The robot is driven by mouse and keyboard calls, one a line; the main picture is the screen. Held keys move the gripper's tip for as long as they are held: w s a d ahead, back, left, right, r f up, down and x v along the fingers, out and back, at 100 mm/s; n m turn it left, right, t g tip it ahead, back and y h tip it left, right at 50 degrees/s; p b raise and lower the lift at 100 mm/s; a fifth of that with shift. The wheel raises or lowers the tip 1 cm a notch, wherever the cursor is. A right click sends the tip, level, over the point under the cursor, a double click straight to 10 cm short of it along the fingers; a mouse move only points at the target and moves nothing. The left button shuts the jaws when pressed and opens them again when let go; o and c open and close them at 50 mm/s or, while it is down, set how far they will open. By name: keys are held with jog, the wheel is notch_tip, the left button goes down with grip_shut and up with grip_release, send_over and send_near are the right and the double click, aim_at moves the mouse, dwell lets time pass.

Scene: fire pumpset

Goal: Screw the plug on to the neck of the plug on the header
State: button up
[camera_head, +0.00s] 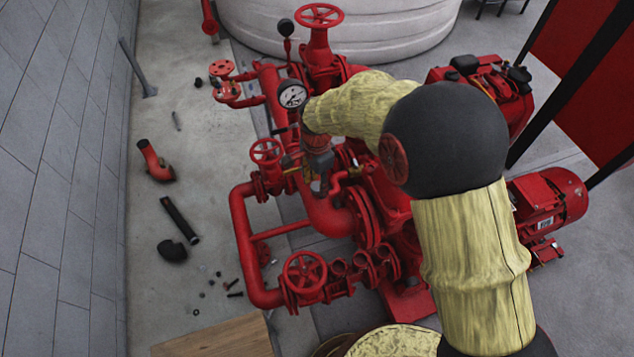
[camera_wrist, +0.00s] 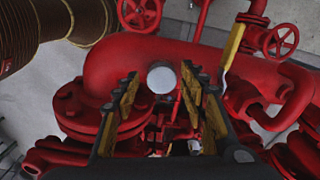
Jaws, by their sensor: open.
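In the wrist view my gripper (camera_wrist: 160,78) is open, its two yellow-padded fingers well apart. A round, pale grey-white disc (camera_wrist: 161,80) shows between the fingertips, against the thick red header pipe (camera_wrist: 115,62). I cannot tell whether this disc is the plug or the open neck, nor whether the fingers touch it. In the head view my gripper (camera_head: 318,180) is small and partly hidden by my wrist, pointing down over the red pipework (camera_head: 325,217). No separate plug can be made out there.
Red handwheels (camera_head: 305,271), a pressure gauge (camera_head: 292,95) and a yellow lever (camera_wrist: 236,45) crowd the space around my gripper. Loose pipe fittings (camera_head: 180,220) and small parts lie on the floor at left. A red motor (camera_head: 549,202) stands at right.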

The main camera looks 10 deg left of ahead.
jog(key=n, duration=0.8)
jog(key=shift+n, duration=0.3)
jog(key=shift+w+f+b, duration=0.2)
jog(key=shift+b, duration=0.15)
grip_shut()
dwell(0.6)
jog(key=m, duration=0.4)
jog(key=shift+m, duration=0.4)
